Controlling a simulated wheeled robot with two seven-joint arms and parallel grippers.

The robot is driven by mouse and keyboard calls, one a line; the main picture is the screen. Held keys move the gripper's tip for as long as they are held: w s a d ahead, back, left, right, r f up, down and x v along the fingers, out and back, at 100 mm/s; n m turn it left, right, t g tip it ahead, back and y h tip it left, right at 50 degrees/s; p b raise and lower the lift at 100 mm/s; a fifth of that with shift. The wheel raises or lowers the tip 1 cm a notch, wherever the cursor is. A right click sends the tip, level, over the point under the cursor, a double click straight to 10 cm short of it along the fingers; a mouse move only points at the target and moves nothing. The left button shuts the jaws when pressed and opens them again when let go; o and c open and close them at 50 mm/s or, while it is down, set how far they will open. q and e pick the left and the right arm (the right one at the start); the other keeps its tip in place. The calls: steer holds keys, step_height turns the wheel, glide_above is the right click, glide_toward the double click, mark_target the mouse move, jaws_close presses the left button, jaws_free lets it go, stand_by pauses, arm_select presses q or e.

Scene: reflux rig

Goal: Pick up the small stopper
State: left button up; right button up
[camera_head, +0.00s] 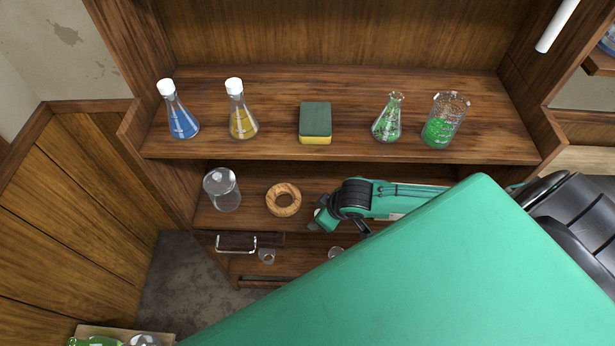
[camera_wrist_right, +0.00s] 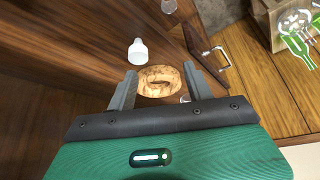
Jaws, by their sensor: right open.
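A small white piece with a narrow tip (camera_wrist_right: 138,51) stands left of and beyond a cork ring (camera_wrist_right: 158,81) in the right wrist view. It may be the stopper; I cannot tell for certain. I do not see it in the head view. My right gripper (camera_wrist_right: 160,71) is open and empty, its two fingers on either side of the cork ring in that picture. In the head view the right gripper (camera_head: 316,218) is at the lower shelf, just right of the ring (camera_head: 283,200). My left gripper is not in view.
A clear glass jar (camera_head: 222,190) stands left of the ring. A drawer handle (camera_head: 237,243) is below it. Small glass pieces (camera_head: 267,256) sit lower down. The upper shelf (camera_head: 270,100) overhangs, holding flasks, a sponge (camera_head: 315,122) and a beaker (camera_head: 444,120). My green arm link covers the lower right.

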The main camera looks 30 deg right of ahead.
steer(key=d, duration=0.3)
steer(key=shift+w, duration=0.35)
steer(key=b+x, duration=0.2)
steer(key=shift+w+f+b, duration=0.1)
steer(key=shift+b, duration=0.3)
steer(key=b+x, duration=0.5)
steer(key=b, duration=0.1)
steer(key=shift+d+f+b, duration=0.1)
steer(key=shift+f+b, duration=0.05)
steer(key=shift+b, duration=0.2)
steer(key=shift+c, duration=0.2)
steer(key=c, duration=1)
